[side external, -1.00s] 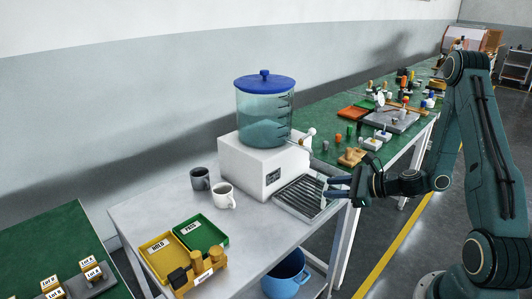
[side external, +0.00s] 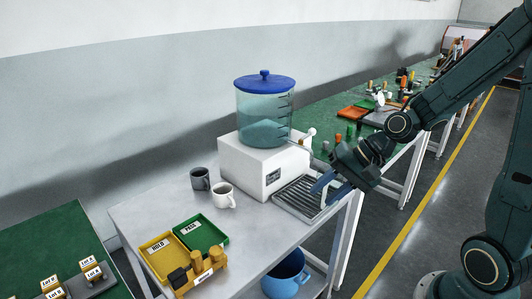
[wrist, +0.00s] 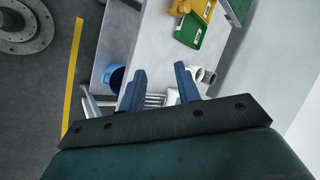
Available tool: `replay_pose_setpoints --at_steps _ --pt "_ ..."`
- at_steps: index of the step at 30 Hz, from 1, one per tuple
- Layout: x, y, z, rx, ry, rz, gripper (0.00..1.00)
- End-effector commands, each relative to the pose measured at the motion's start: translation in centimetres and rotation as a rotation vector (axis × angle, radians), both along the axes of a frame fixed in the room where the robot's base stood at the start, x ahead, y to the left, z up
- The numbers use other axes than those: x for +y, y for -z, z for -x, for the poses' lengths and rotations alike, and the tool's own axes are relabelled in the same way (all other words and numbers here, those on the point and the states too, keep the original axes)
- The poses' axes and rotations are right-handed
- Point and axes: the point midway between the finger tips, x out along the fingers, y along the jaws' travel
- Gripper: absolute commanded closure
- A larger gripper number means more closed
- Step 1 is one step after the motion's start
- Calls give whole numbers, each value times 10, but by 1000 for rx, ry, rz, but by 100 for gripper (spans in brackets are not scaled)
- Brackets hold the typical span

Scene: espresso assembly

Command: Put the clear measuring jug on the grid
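The grid (side external: 296,200) is the slatted grey drip tray at the front of the white machine. A small pale, partly see-through shape (side external: 326,194) shows at the grid's right end, between or behind my fingers; it may be the clear measuring jug, but its outline is too faint to be sure. My gripper (side external: 323,187) is over the grid's right end, tilted down with its blue fingers apart. In the wrist view my fingers (wrist: 161,72) are spread, with no clear object seen held between the tips. The grid's slats (wrist: 153,101) show partly behind them.
The white machine (side external: 250,170) carries a clear tank (side external: 263,120) with a blue lid. A dark mug (side external: 200,179) and a white mug (side external: 222,196) stand left of it. Green (side external: 202,232) and yellow trays (side external: 158,251) lie in front. A blue bucket (side external: 285,275) is below the table.

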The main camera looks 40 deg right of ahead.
Motion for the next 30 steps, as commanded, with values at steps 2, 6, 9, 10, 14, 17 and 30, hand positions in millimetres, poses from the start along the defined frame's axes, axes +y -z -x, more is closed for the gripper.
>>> replay_pose_setpoints --at_steps 2,6,9,10,14,17,30 --pt "4 -10 7 -17 -72 81 67" --pt "9 -24 22 -37 -188 214 67" --pt "11 -36 33 -51 -264 306 67" --pt "11 -39 37 -53 -285 332 67" --pt "12 -54 52 -72 -373 441 67" --pt "12 -66 65 -85 -432 520 67" --pt "6 -111 127 -142 -626 777 67"
